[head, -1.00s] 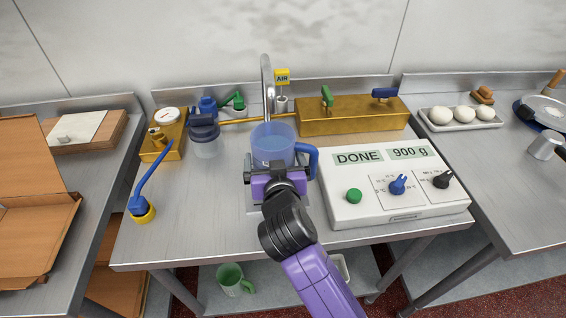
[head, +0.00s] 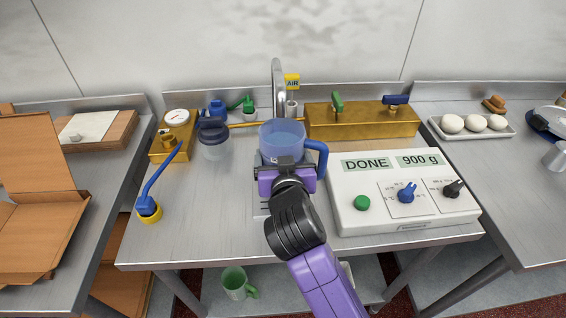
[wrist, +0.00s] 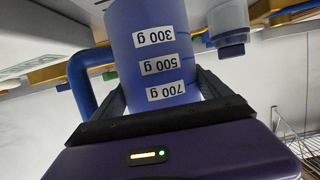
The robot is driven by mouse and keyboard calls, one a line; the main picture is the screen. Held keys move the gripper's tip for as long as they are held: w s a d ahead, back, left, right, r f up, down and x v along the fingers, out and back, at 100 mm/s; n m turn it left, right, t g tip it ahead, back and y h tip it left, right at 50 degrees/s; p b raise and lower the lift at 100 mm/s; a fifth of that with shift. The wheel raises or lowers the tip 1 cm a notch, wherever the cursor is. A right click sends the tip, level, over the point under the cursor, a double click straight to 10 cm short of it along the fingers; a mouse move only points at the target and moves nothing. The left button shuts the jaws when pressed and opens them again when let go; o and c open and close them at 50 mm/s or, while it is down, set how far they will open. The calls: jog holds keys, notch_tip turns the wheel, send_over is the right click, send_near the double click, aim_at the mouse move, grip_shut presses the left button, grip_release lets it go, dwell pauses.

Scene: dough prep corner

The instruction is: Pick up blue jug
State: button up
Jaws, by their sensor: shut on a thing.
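The blue jug (head: 283,138) is a translucent blue vessel with a blue handle on its right side. It is upright under the metal spout in the head view and looks to hold liquid. My gripper (head: 287,163) is shut on the near side of the jug. In the wrist view the jug (wrist: 150,50) sits between the dark fingers of my gripper (wrist: 165,105), with labels reading 300 g, 500 g and 700 g. Whether its base touches the plate below is hidden by my gripper.
A white control box (head: 400,195) showing DONE and 900 g stands close right of the jug. A lidded clear container (head: 213,140) is to the left. The metal spout (head: 278,85) rises behind. A green mug (head: 235,283) is on the lower shelf.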

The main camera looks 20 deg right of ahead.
jog(key=s+f+b+v, duration=0.1)
jog(key=f+b+v, duration=0.2)
jog(key=v, duration=1.4)
jog(key=shift+s+a+f, duration=0.25)
jog(key=shift+s+f, duration=0.15)
notch_tip(320, 180, up, 5)
jog(key=p, duration=0.4)
